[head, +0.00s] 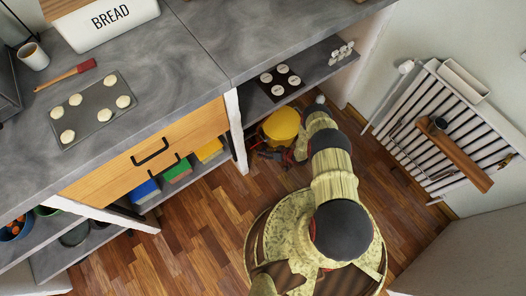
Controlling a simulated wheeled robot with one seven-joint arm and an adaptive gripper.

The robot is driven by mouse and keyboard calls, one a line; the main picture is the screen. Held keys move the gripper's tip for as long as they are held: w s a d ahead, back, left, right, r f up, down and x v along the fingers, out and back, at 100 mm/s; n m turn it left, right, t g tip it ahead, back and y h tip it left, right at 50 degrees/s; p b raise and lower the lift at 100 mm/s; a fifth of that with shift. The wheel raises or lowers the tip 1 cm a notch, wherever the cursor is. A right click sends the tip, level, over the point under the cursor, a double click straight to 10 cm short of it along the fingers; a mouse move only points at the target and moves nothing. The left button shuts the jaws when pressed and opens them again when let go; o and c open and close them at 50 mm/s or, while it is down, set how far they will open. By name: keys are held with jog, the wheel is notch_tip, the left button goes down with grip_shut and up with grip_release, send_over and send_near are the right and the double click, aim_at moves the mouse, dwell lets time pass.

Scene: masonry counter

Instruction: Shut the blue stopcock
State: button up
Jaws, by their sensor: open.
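I cannot make out a blue stopcock in the head view. My arm rises from the lower middle and bends toward the lower shelf opening. My gripper (269,153) seems to be the dark and red shape at the arm's end, small and partly hidden by the arm. It is open, below a yellow rounded object (281,124) at the end of the counter. I cannot tell whether the two touch.
The grey counter (190,62) holds a bread bin (108,22), mug (33,56), red brush (68,74) and tray (92,108). Blue (146,190), green and yellow boxes sit beneath the wooden drawer (150,150). A slatted rack (425,160) stands right. Wooden floor (190,215) is open left of me.

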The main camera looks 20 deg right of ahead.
jog(key=v, duration=0.9)
jog(key=shift+s+r, duration=0.1)
